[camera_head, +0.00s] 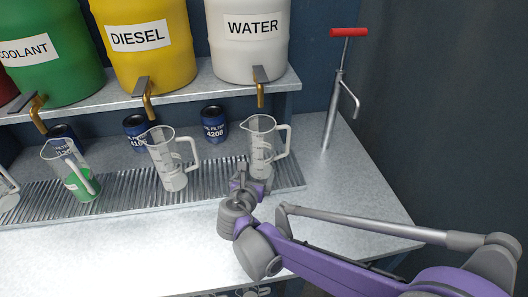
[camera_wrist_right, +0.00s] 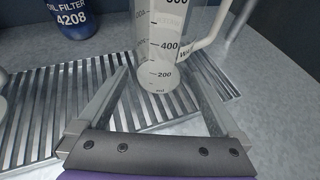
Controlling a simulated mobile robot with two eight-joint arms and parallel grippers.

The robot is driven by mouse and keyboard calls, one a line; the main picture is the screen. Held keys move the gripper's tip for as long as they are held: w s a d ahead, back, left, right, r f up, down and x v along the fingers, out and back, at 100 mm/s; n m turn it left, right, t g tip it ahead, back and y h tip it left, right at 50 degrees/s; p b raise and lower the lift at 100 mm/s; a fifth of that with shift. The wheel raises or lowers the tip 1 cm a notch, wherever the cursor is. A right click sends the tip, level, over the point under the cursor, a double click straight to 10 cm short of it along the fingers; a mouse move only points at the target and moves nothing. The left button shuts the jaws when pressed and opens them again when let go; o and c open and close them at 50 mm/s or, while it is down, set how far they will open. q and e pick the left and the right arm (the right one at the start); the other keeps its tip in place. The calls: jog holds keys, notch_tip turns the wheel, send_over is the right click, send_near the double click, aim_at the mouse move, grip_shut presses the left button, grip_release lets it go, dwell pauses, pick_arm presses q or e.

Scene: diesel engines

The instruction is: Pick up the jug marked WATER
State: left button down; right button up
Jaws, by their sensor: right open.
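A clear, graduated jug (camera_head: 261,140) with a handle on its right stands upright on the ribbed drip grate, below the tap of the white WATER barrel (camera_head: 250,40). It also shows in the right wrist view (camera_wrist_right: 168,48), with part of a label beginning "Wa" at its right side. It looks empty. My right gripper (camera_head: 254,183) is in front of the jug, low near its base. In the wrist view its open fingers (camera_wrist_right: 160,78) reach toward the jug's lower part, one to each side; contact cannot be told. My left gripper is not in view.
A similar clear jug (camera_head: 172,158) stands to the left, and one with green liquid (camera_head: 80,184) farther left. Blue oil filter cans (camera_head: 214,124) stand behind the grate (camera_head: 120,205). A red-handled pump (camera_head: 334,110) stands at right. The front counter (camera_head: 130,250) is clear.

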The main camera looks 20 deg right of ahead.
jog(key=x, duration=0.7)
jog(key=shift+s+a+f, duration=0.1)
jog(key=shift+f, duration=0.25)
jog(key=c, duration=1.1)
